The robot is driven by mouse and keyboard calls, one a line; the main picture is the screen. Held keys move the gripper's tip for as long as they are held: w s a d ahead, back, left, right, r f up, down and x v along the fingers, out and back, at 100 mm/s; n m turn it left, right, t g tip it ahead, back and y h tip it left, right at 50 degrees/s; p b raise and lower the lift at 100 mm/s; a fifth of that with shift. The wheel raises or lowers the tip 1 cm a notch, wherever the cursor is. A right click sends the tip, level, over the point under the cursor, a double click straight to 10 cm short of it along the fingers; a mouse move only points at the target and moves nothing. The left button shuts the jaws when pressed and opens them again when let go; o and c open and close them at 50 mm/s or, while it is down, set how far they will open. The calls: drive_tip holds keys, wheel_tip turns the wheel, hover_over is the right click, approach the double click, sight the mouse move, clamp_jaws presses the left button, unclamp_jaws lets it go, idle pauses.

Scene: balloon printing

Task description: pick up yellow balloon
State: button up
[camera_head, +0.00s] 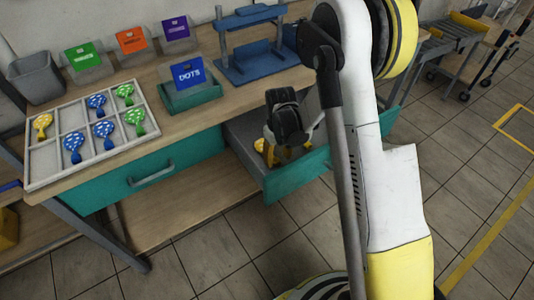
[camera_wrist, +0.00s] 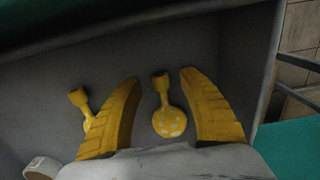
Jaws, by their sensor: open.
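A yellow balloon (camera_wrist: 168,121) with white dots lies on the floor of the open drawer (camera_wrist: 55,110), seen in the wrist view between my gripper's fingers. A second yellow balloon (camera_wrist: 80,99) lies to its left, partly hidden behind the left finger. My gripper (camera_wrist: 160,85) is open, its yellow fingers on either side of the dotted balloon and apart from it. In the head view my gripper (camera_head: 282,152) is down in the open drawer (camera_head: 297,180), and the balloons there are mostly hidden. Another yellow balloon (camera_head: 41,124) lies in the tray at left.
A divided tray (camera_head: 60,178) on the table (camera_head: 205,122) holds several blue and green balloons. Colored cards, a teal DOTS box (camera_head: 190,92) and a blue press (camera_head: 258,68) stand behind. The drawer walls are close around my gripper. A white ring-like object (camera_wrist: 42,168) shows at lower left.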

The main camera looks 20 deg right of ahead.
wheel_tip(320, 180, down, 2)
drive_tip(key=shift+f+b, duration=0.1)
drive_tip(key=shift+b, duration=0.2)
drive_tip(key=c, duration=0.8)
drive_tip(key=shift+c, duration=0.2)
